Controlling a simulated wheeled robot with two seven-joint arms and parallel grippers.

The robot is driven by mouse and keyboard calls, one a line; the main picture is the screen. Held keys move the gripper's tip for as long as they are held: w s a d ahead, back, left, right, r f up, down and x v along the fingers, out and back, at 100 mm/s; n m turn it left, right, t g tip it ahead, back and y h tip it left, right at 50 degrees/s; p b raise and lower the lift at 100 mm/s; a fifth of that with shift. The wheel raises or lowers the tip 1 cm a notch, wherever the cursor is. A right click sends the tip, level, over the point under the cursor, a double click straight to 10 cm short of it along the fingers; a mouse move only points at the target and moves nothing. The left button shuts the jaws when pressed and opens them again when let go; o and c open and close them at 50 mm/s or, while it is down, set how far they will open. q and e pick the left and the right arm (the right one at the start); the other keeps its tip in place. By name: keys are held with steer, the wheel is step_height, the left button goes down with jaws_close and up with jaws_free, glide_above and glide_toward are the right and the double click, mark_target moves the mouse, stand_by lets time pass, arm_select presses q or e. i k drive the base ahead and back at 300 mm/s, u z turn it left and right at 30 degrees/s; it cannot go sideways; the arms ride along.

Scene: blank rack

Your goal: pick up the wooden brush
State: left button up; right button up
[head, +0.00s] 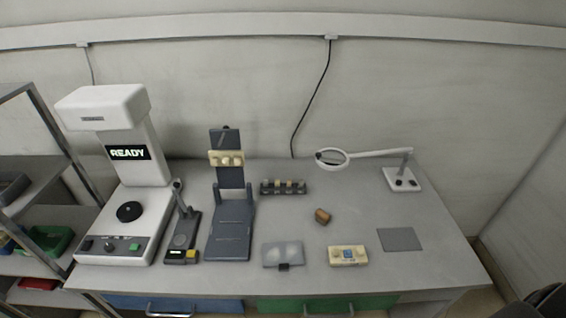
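A small brown block-like object (321,215), which looks like the wooden brush, lies on the grey table (350,285) right of the middle. It is small in the head view, and bristles cannot be made out. Nothing touches it. A dark part (547,300) at the bottom right corner looks like the end of my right arm, cut off by the picture edge, far from the brush. Its fingers cannot be made out. My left gripper is not in view.
Around the brush are a dark rack (283,188), a cream block with a blue square (348,256), a grey pad (399,239), a flat grey plate (283,254) and a magnifier lamp (402,179). A white machine reading READY (125,152) and a dark stand (231,232) are left.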

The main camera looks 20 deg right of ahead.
mark_target(321, 216)
steer(key=u, duration=2.25)
steer(key=k, duration=1.5)
steer(key=z, duration=1.05)
